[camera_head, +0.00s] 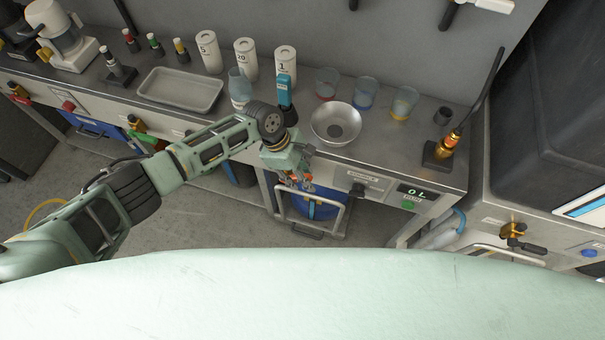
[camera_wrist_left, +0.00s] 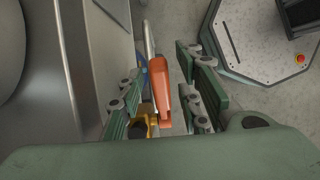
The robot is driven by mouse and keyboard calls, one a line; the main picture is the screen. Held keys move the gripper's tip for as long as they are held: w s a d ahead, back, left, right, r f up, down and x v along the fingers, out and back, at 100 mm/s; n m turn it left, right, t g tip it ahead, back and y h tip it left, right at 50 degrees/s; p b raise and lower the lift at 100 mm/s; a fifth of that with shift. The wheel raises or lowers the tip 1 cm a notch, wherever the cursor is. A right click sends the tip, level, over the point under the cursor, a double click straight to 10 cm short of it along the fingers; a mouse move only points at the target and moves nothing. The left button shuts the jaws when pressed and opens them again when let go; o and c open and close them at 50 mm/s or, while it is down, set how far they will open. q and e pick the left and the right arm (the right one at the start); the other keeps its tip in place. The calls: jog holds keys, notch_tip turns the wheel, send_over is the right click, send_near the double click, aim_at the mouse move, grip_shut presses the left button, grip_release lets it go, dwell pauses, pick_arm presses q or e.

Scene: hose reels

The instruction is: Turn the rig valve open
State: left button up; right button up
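My left gripper (camera_head: 296,182) reaches down in front of the bench's front edge in the head view. In the left wrist view its fingers (camera_wrist_left: 163,97) are apart, on either side of an orange lever handle (camera_wrist_left: 162,78). A yellow brass-coloured valve body (camera_wrist_left: 143,126) shows at the lever's near end, partly hidden by the left finger. A gap shows between the lever and the right finger; contact on the left side cannot be told. In the head view my gripper mostly hides this valve. My right gripper is in neither view.
The bench (camera_head: 400,150) holds a metal bowl (camera_head: 336,124), several cups and a grey tray (camera_head: 181,90). A green-handled valve (camera_head: 137,123) is on its front, left of my arm. A display (camera_head: 417,192) is to the right. Another brass valve (camera_head: 514,230) is farther right.

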pick_arm(q)
grip_shut()
dwell(0.4)
